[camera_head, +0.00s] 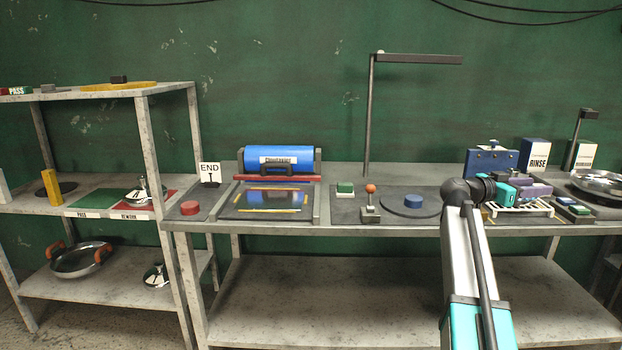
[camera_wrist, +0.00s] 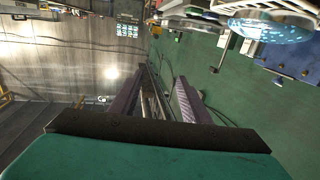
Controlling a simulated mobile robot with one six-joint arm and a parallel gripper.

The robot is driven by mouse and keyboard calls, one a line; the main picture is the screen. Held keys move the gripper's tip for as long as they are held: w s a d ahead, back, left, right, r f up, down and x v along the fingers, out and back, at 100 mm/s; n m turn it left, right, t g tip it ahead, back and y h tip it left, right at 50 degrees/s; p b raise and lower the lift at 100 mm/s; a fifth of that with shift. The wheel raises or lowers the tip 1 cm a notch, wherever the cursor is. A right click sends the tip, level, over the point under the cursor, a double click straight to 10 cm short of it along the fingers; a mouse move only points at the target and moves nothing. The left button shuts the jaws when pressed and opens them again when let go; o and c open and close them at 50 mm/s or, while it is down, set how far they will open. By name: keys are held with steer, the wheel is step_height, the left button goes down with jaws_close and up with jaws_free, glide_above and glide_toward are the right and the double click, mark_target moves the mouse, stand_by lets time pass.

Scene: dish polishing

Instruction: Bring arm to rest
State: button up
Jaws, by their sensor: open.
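My arm rises at the right of the head view, its forearm crossing the front of the workbench (camera_head: 380,232). My gripper (camera_head: 538,190) shows there with purple-grey fingers pointing right, in front of the blue fixture and above a white rack. In the wrist view the two fingers of my gripper (camera_wrist: 160,85) stand apart, with nothing seen between them.
A shelf unit (camera_head: 147,115) stands left, with a pan (camera_head: 79,262) on its lower shelf. On the bench are a blue cylinder (camera_head: 290,157), a red button (camera_head: 189,208), a joystick (camera_head: 371,200), a blue puck (camera_head: 413,201) and, far right, a shiny dish (camera_head: 600,182). The lower bench shelf (camera_head: 330,300) is clear.

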steer(key=w+a+f+n+y+p, duration=0.1)
steer(key=a+f, duration=0.2)
steer(key=f, duration=0.5)
steer(key=w+a+f+n+t+y+p, duration=0.1)
steer(key=w+a+f+n, duration=0.15)
steer(key=f, duration=0.55)
steer(key=a+f+y+p, duration=0.1)
steer(key=a+f+p, duration=0.15)
steer(key=f, duration=0.45)
steer(key=s+a+f+n+y+p, duration=0.1)
steer(key=s+a+f, duration=0.25)
steer(key=f, duration=0.45)
steer(key=s+a+f+n+g+y, duration=0.15)
steer(key=a+f, duration=0.25)
steer(key=f, duration=0.4)
steer(key=s+a+f+n+y+p, duration=0.1)
steer(key=s+a+f, duration=0.25)
steer(key=f, duration=0.45)
steer(key=s+a+f+n+g+y+p, duration=0.1)
steer(key=s+a+f+n+g+y, duration=0.1)
steer(key=s+a+f, duration=0.7)
steer(key=s+a+f+n+g+y+p, duration=0.2)
steer(key=s+a+f+y, duration=0.15)
steer(key=s+f, duration=0.85)
steer(key=s+a+f+n+g+y, duration=0.1)
steer(key=s+a+n+g+y, duration=0.2)
steer(key=s+a, duration=1.1)
steer(key=shift+s+a+n+y, duration=0.3)
steer(key=shift+s+n+y, duration=0.95)
steer(key=shift+s, duration=1.1)
